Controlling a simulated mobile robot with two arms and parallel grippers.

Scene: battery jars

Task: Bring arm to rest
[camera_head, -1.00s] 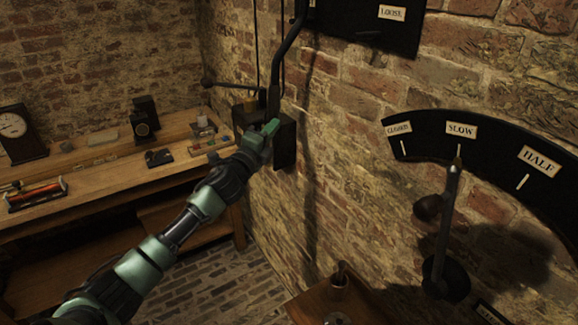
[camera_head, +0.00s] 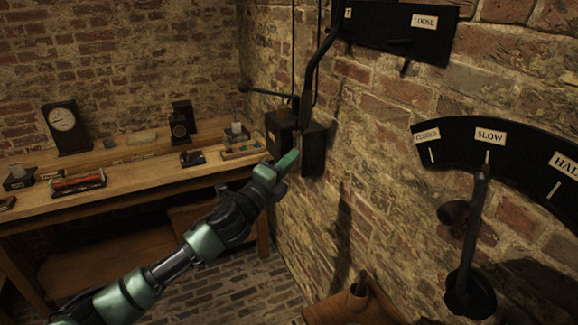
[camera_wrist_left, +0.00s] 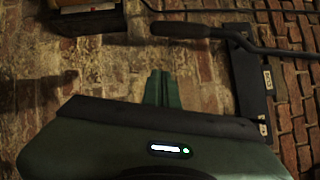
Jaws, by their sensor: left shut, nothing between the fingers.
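My left arm reaches in from the lower left in the head view. Its green left gripper (camera_head: 288,160) is shut and empty, in front of the dark box (camera_head: 313,150) on the brick wall. In the left wrist view the shut fingers (camera_wrist_left: 162,88) point at bare brick, apart from the dark lever (camera_wrist_left: 185,30) above them. My right gripper is not in view.
A wooden bench (camera_head: 130,189) along the back left holds a clock (camera_head: 65,127) and small items. On the right wall are a dial plate (camera_head: 460,137) with a lever (camera_head: 472,235) at SLOW, and a LOOSE plate (camera_head: 385,30). A brown wooden piece (camera_head: 350,308) stands low at front.

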